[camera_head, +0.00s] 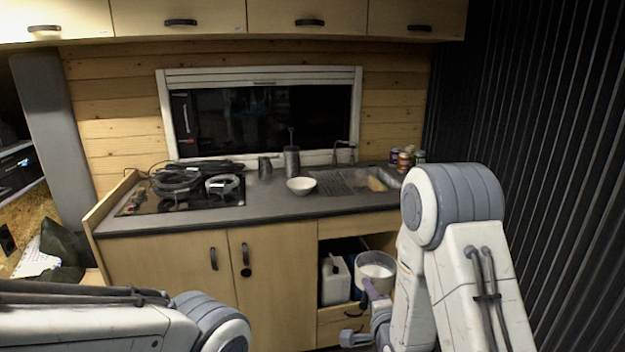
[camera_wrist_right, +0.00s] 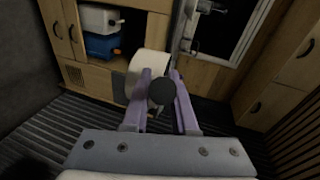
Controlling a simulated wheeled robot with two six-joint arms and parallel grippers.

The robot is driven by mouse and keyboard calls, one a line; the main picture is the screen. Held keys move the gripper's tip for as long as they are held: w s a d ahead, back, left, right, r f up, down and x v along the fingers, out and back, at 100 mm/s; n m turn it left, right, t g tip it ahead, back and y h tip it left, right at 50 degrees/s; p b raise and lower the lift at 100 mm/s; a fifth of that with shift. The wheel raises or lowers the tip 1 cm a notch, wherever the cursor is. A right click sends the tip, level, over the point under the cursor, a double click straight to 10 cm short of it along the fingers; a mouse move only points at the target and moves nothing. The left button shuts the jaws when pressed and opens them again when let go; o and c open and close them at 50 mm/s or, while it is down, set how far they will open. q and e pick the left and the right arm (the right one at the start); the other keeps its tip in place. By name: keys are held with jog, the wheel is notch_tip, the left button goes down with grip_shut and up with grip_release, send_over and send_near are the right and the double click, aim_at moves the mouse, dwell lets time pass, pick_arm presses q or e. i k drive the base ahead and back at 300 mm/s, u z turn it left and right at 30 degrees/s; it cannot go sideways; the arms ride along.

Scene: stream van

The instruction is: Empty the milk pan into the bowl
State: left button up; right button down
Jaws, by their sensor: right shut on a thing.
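The milk pan (camera_head: 376,258) is a pale, round pan with whitish contents showing inside. It is in front of the open lower cupboard, below the counter's height. My right gripper (camera_head: 366,292) has purple fingers and is shut on the pan's handle. In the right wrist view the fingers (camera_wrist_right: 160,92) close around the dark round handle end, with the pan's pale wall (camera_wrist_right: 148,66) beyond. The pan looks about upright in the head view. The white bowl (camera_head: 300,187) stands upright on the counter, left of the sink. My left gripper is out of view.
The dark counter (camera_head: 270,212) holds a hob with coiled cables (camera_head: 180,180) at left, dark containers (camera_head: 291,162) behind the bowl, and a sink with tap (camera_head: 345,155). Small jars (camera_head: 403,160) stand at right. A white canister (camera_head: 335,280) is in the open cupboard. Upper cabinets hang above.

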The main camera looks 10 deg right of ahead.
aim_at(302, 186)
jog(key=u, duration=0.05)
jog(key=k, duration=0.5)
jog(key=z, duration=0.7)
jog(key=i, duration=1.2)
jog(key=u, duration=0.25)
